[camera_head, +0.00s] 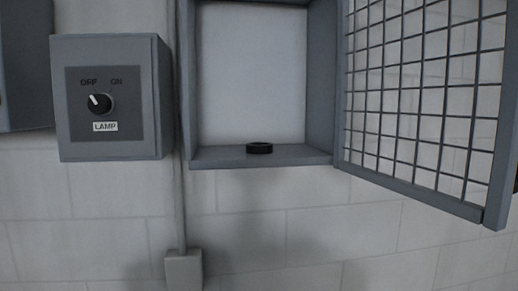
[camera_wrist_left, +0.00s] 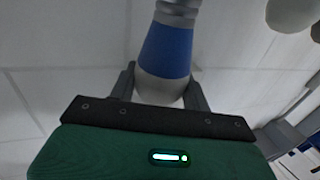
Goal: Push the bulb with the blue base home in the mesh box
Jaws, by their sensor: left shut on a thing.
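In the left wrist view my left gripper (camera_wrist_left: 161,88) is shut on the bulb with the blue base (camera_wrist_left: 167,52). Its rounded pale glass sits between the fingers, and the blue band and silvery metal end point away from the gripper. The mesh box (camera_head: 262,158) hangs on the wall in the head view. Its mesh door (camera_head: 425,100) is swung open to the right. A black round socket (camera_head: 259,148) sits on the box floor, with nothing in it. Neither gripper shows in the head view.
A grey lamp switch box (camera_head: 110,140) is left of the mesh box, its knob (camera_head: 100,103) pointing to OFF. A conduit (camera_head: 179,200) runs down between them to a small box (camera_head: 184,270). A pale rounded thing (camera_wrist_left: 290,12) shows at the wrist view's top right.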

